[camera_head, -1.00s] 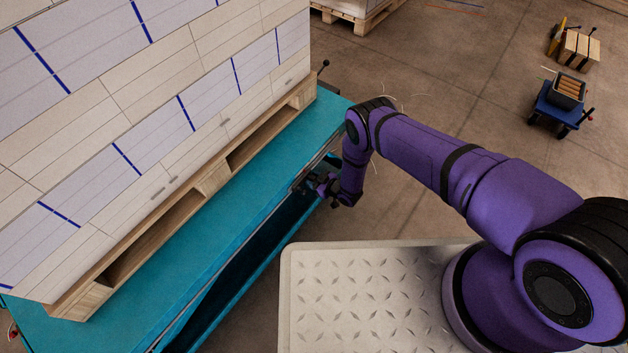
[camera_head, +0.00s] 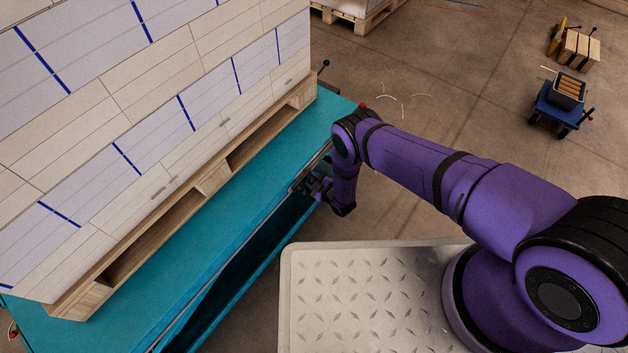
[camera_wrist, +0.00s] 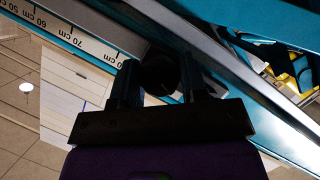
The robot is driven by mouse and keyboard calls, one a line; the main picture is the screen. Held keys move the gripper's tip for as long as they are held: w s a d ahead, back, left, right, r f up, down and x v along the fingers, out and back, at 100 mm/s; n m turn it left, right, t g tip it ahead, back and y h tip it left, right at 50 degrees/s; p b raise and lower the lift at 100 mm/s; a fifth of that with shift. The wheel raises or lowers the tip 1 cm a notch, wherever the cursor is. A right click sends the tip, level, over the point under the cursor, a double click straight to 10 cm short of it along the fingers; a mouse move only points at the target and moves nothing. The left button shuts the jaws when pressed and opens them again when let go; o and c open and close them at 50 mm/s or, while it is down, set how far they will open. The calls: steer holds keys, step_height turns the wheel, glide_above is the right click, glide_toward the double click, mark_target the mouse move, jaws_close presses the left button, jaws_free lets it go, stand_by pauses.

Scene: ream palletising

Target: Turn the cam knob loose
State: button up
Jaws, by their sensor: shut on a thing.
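The cam knob (camera_wrist: 160,72) is a dark round shape between my fingers in the wrist view, against the teal frame by a rail with a centimetre scale (camera_wrist: 82,40). My gripper (camera_wrist: 158,85) is shut on it; the fingers stand on either side. In the head view my gripper (camera_head: 318,187) is at the near side of the teal platform (camera_head: 262,203), towards its far end. The knob is too small and dark to make out there, and its turn angle cannot be read.
A pallet (camera_head: 205,190) stacked with pale wrapped reams (camera_head: 120,120) stands on the platform. A blue cart (camera_head: 560,107) and a strapped wooden bundle (camera_head: 578,50) are at the far right. Another pallet (camera_head: 358,15) is at the back. Floor between is mostly open.

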steer(key=shift+n+t, duration=1)
steer(key=shift+n, duration=0.6)
steer(key=o, duration=0.9)
steer(key=shift+o, duration=0.2)
steer(key=shift+s, duration=0.1)
steer(key=v, duration=1)
steer(key=shift+s, duration=0.3)
steer(key=shift+d, duration=0.1)
